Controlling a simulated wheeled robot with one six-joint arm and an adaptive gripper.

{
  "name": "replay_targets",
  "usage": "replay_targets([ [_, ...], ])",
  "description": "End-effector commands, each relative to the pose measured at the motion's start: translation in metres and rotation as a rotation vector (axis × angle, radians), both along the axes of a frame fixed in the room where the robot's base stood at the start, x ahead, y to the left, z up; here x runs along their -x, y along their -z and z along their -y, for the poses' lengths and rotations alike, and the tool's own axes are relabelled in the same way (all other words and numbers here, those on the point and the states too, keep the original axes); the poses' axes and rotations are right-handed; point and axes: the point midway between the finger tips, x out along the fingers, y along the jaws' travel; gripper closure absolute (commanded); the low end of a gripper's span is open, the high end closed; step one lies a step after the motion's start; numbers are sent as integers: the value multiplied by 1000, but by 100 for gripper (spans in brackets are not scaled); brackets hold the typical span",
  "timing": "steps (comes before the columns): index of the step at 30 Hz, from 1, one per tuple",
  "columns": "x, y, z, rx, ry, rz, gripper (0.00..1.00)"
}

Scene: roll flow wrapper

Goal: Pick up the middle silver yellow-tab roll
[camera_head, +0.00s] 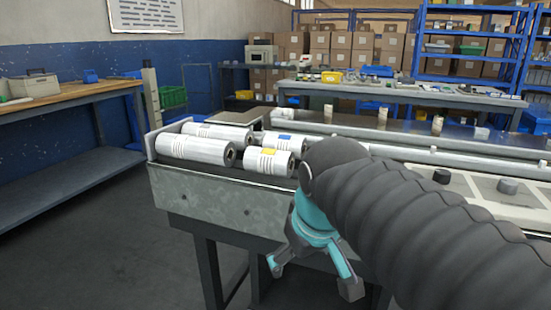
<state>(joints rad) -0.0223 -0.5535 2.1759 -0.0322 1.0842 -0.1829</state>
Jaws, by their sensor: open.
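A silver roll with a yellow tab (264,162) lies on its side at the front right of the roll tray (215,198), close to the tray's front wall. It is the only roll on which I see a yellow tab; my arm may hide others further right. My teal gripper (313,277) hangs in front of the tray, lower and to the right of this roll. Its two fingers are spread and point down, with nothing between them. It is apart from the roll.
A longer silver roll (190,149) lies left of the yellow-tab roll, with another silver roll (208,131) behind it. A blue-tab roll (290,143) lies behind the yellow-tab roll. A workbench (70,101) stands at left. The floor left of the tray is clear.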

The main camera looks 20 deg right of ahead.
Motion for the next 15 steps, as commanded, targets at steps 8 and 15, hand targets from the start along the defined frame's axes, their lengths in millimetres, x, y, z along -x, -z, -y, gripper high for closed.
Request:
replay_targets([
  [8,-84,-102,0,141,-221,-86,9],
  [15,-149,-164,-6,247,-413,-166,9],
])
